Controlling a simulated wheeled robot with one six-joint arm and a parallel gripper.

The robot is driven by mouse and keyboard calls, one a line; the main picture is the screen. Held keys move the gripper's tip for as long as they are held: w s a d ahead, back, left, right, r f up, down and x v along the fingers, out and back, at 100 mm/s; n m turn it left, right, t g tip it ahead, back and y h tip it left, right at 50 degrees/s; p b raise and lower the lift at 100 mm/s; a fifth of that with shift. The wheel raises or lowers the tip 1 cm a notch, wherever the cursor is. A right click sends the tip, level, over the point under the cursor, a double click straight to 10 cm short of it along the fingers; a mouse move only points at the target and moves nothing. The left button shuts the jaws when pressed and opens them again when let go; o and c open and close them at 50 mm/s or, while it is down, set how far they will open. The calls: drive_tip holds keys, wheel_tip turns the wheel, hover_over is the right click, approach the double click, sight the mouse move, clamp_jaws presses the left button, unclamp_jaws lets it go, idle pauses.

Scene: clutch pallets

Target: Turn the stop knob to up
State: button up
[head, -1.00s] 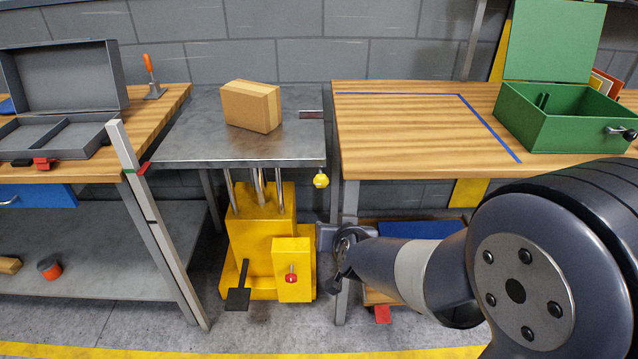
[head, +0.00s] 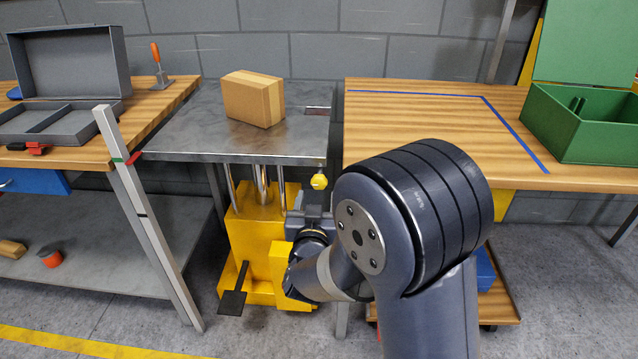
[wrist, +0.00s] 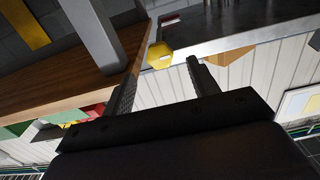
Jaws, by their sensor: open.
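A yellow knob (head: 319,181) hangs at the front right corner of the metal lift table, just under its top. It also shows in the wrist view (wrist: 160,55), ahead of my gripper (wrist: 162,70) and between the lines of its two fingers. My gripper is open and empty, with the fingers spread apart. In the head view, my gripper (head: 310,210) is just below the knob, and my wrist partly hides its jaws. I cannot tell from these views whether a fingertip touches the knob, or which way it is turned.
The metal lift table (head: 190,135) bears a cardboard box (head: 253,98). Its yellow base (head: 248,235) has a black pedal (head: 233,300). A wooden bench (head: 420,125) with a green case (head: 570,130) stands right, close to my arm. A grey post (head: 140,200) stands left.

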sight(319, 185)
drive_tip(key=w, duration=0.6)
drive_tip(key=shift+w+d, duration=0.15)
drive_tip(key=shift+w, duration=0.25)
drive_tip(key=shift+c, duration=0.6)
drive_tip(key=c, duration=0.9)
